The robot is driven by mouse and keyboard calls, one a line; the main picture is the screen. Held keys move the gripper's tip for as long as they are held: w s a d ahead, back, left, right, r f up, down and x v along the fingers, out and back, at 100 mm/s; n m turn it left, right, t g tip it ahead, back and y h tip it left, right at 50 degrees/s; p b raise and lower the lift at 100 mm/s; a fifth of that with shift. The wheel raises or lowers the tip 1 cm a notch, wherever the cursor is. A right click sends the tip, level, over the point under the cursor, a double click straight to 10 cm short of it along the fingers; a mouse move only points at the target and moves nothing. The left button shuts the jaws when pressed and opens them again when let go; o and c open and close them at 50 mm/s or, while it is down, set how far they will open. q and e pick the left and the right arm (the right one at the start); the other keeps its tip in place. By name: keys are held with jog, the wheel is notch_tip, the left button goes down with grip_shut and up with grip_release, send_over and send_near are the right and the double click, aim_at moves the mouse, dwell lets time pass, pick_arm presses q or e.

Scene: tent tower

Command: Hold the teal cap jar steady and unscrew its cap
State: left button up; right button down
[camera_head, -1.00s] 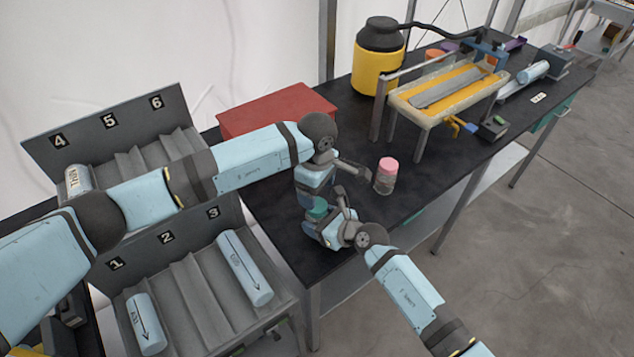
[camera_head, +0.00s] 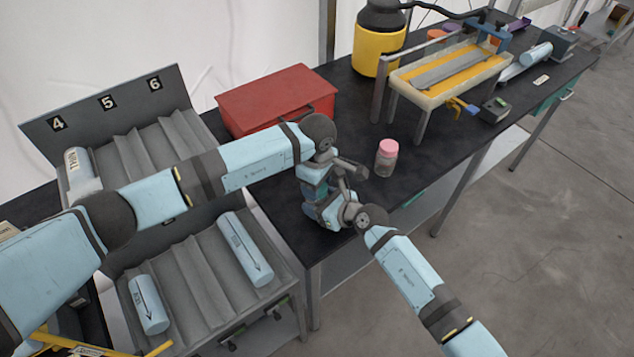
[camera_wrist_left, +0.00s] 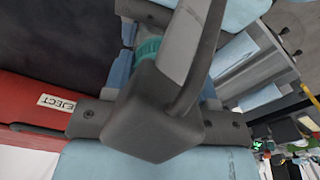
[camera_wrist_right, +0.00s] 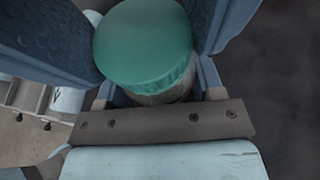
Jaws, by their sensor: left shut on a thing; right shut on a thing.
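The teal cap jar (camera_wrist_right: 165,97) is a clear jar with a teal cap (camera_wrist_right: 145,45), upright on the black table. My right gripper (camera_head: 332,213) is shut around the jar's glass body, below the cap. My left gripper (camera_head: 320,183) reaches in from the opposite side, higher up, and is shut on the cap. Its fingers flank the cap's two sides in the right wrist view. In the left wrist view part of the cap (camera_wrist_left: 148,48) shows, with a dark grey part in front. The jar is mostly hidden in the head view.
A pink-capped jar (camera_head: 386,158) stands to the right of my grippers. A red box (camera_head: 275,96) stands behind my left forearm. A yellow container (camera_head: 372,52) and a raised yellow tray (camera_head: 432,98) are farther back. Numbered racks with cylinders are at the left.

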pick_arm(q)
jog(key=n, duration=0.3)
jog(key=o, duration=1)
jog(key=shift+r, duration=2.3)
pick_arm(e)
jog(key=shift+c, duration=0.8)
grip_release()
